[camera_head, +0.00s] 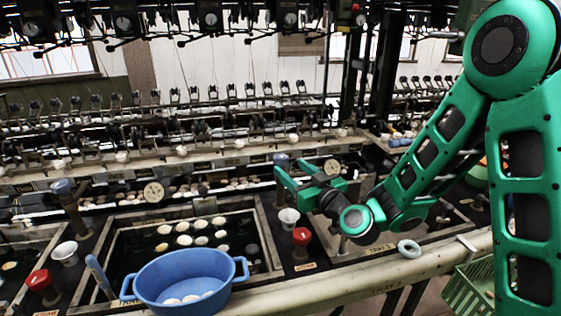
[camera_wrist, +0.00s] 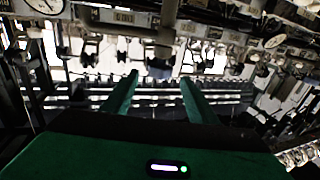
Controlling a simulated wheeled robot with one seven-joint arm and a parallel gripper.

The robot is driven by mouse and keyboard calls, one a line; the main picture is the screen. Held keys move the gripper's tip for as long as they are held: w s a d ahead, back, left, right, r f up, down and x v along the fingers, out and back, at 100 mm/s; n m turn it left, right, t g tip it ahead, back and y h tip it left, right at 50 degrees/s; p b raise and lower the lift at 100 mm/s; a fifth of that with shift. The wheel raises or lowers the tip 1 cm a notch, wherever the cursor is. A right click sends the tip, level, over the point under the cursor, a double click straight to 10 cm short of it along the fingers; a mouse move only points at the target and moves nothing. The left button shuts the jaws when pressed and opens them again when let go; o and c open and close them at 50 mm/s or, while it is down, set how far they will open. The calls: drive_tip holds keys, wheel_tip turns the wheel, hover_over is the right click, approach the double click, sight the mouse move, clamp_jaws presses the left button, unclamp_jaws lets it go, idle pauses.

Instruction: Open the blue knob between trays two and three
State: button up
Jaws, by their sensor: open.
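A blue knob (camera_head: 281,159) stands at the back of the divider between the middle basin (camera_head: 262,222) and the right basin, whose front label looks like "TRAY 3" (camera_head: 380,248). My gripper (camera_head: 287,171) is open, its green fingers pointing left and back. In the head view its fingertips lie right by this knob and partly cover its lower part; I cannot tell whether they touch it. In the wrist view the two fingers (camera_wrist: 160,80) are spread with nothing clear between them, and I cannot make out the knob there. Another blue knob (camera_head: 62,187) stands at left.
A red knob (camera_head: 301,236) and a white cup (camera_head: 289,219) stand on the same divider. A blue tub (camera_head: 185,279) sits at the middle basin's front. A pale ring (camera_head: 409,248) lies on the right ledge. Reeling machinery crowds the back.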

sight(285, 162)
drive_tip(key=shift+x, duration=3.6)
drive_tip(key=shift+d, duration=0.1)
drive_tip(key=c, duration=1.1)
